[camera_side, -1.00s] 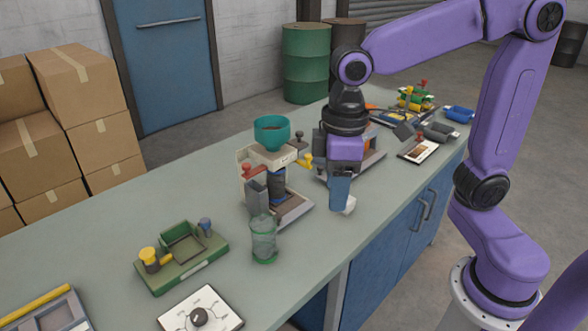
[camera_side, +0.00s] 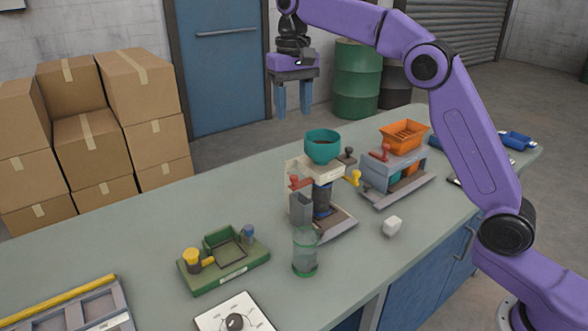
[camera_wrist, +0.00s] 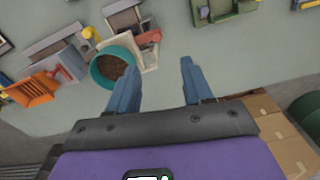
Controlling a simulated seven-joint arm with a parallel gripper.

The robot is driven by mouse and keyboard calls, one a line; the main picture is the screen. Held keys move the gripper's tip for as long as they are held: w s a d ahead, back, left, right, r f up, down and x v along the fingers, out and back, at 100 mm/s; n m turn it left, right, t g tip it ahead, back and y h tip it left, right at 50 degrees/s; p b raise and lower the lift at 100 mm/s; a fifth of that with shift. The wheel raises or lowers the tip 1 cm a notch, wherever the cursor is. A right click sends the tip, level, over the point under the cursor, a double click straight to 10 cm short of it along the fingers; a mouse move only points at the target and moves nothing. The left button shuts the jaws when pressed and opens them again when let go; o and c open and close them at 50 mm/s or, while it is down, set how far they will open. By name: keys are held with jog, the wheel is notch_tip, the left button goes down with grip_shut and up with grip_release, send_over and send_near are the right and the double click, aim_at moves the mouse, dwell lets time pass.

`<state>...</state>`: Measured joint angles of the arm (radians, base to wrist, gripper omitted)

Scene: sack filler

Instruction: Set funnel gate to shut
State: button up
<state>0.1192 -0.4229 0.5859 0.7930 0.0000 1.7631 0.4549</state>
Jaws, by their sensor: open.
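The teal funnel (camera_side: 322,147) sits on a beige stand (camera_side: 296,168) and holds dark brown material. It also shows in the wrist view (camera_wrist: 113,70), left of my fingers. A yellow handle (camera_side: 353,177) sticks out at the stand's right side and a red handle (camera_side: 300,182) at its left. I cannot tell which works the gate, and the gate itself is hidden. My gripper (camera_side: 293,112) is open and empty, fingers pointing down, well above and apart from the filler. Its two blue fingers (camera_wrist: 160,68) are spread in the wrist view.
A clear green-based jar (camera_side: 305,252) stands in front of the filler. A green fixture (camera_side: 223,262) and a dial plate (camera_side: 236,318) lie left of it.

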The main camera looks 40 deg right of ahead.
aim_at(294, 176)
jog(key=shift+m, duration=0.4)
jog(key=f, duration=0.5)
jog(key=w+f, duration=0.1)
jog(key=f, duration=0.5)
jog(key=d+f, duration=0.1)
jog(key=f, duration=0.5)
jog(key=shift+w+d, duration=0.1)
jog(key=shift+w, duration=0.05)
